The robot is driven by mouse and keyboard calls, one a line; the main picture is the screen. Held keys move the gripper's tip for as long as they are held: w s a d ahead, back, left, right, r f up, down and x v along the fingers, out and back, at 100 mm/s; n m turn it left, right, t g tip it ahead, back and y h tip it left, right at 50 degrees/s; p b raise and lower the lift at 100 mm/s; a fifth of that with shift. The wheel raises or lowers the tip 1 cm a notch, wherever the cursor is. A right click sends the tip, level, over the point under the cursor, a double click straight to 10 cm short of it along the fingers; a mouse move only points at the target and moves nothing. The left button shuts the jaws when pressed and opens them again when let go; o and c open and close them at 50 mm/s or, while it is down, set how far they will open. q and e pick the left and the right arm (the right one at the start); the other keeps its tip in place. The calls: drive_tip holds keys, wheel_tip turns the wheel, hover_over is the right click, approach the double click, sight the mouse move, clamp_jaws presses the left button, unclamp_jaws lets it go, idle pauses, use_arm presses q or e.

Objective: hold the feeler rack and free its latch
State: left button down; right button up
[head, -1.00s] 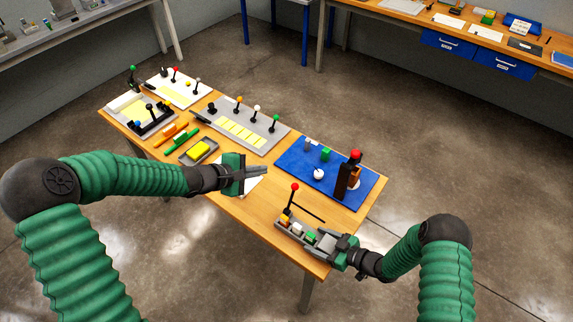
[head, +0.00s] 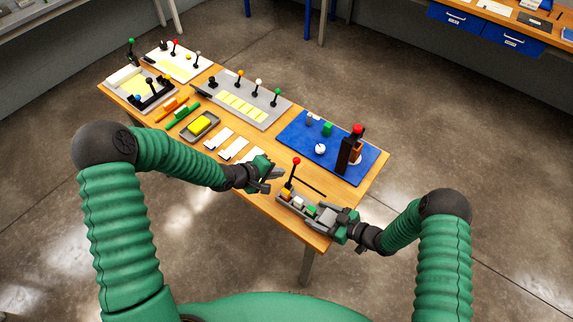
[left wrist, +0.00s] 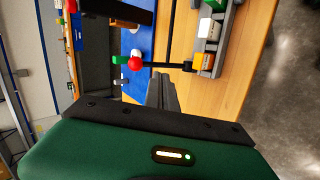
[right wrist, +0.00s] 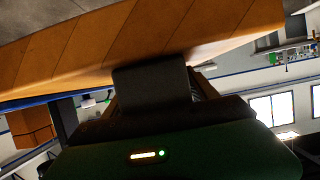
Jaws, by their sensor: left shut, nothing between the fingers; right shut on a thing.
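The feeler rack (head: 296,207) is a grey tray with orange, white and green blocks at the table's front right edge. Its latch appears to be the black lever with a red knob (head: 296,161), standing up at the rack's left end. In the left wrist view the red knob (left wrist: 135,63) and rack (left wrist: 208,45) lie beyond the fingers. My left gripper (head: 279,177) is shut and empty, just left of the lever and apart from it. My right gripper (head: 335,220) is shut on the rack's right end. In the right wrist view a dark block (right wrist: 150,88) hides the fingertips.
A blue mat (head: 301,155) with a dark red-topped post (head: 350,150) lies behind the rack. A grey lever panel (head: 241,100), yellow block tray (head: 201,125) and white cards (head: 234,148) are to the left. A thin black rod (head: 311,187) lies behind the rack.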

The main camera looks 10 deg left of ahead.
use_arm(q)
drive_tip(key=shift+w+d+r, duration=0.15)
drive_tip(key=shift+w+d, duration=1.05)
drive_tip(key=shift+w, duration=0.3)
drive_tip(key=shift+w+d, duration=0.3)
drive_tip(key=shift+w, duration=0.3)
drive_tip(key=shift+w+d, duration=0.3)
drive_tip(key=shift+w, duration=0.3)
drive_tip(key=shift+s, duration=0.1)
drive_tip(key=f+v, duration=0.1)
drive_tip(key=v, duration=1.3)
drive_tip(key=shift+s+a, duration=0.35)
drive_tip(key=shift+s, duration=0.05)
